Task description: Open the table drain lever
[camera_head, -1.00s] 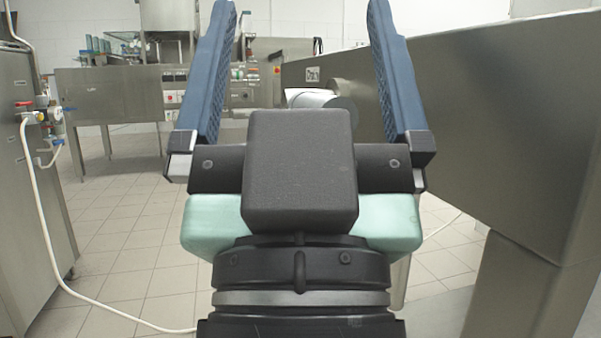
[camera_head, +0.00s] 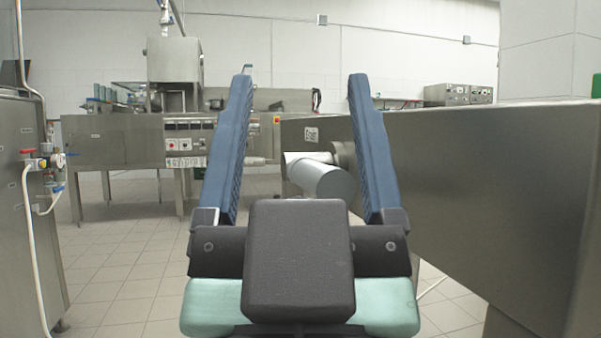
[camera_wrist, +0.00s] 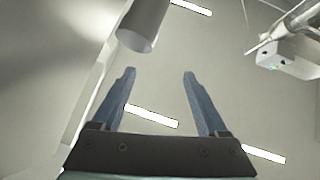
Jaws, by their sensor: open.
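My gripper (camera_head: 300,78) is open and empty, its two blue fingers pointing up and forward in the head view. Ahead of it, a light grey cylinder (camera_head: 325,178) sticks out from the side of a steel table (camera_head: 460,170), below a small sign that seems to read "Drain" (camera_head: 311,134). The cylinder shows between the fingers but lies beyond them, apart from both. In the wrist view, the cylinder (camera_wrist: 145,25) hangs above the open gripper (camera_wrist: 159,74), a little left of its centre. I cannot make out a separate lever on it.
The steel table fills the right side, close to my arm. A steel cabinet (camera_head: 25,220) with a red-handled valve (camera_head: 27,151) and white hose stands at left. A control panel (camera_head: 188,138) is at the back. Tiled floor (camera_head: 125,270) is free between them.

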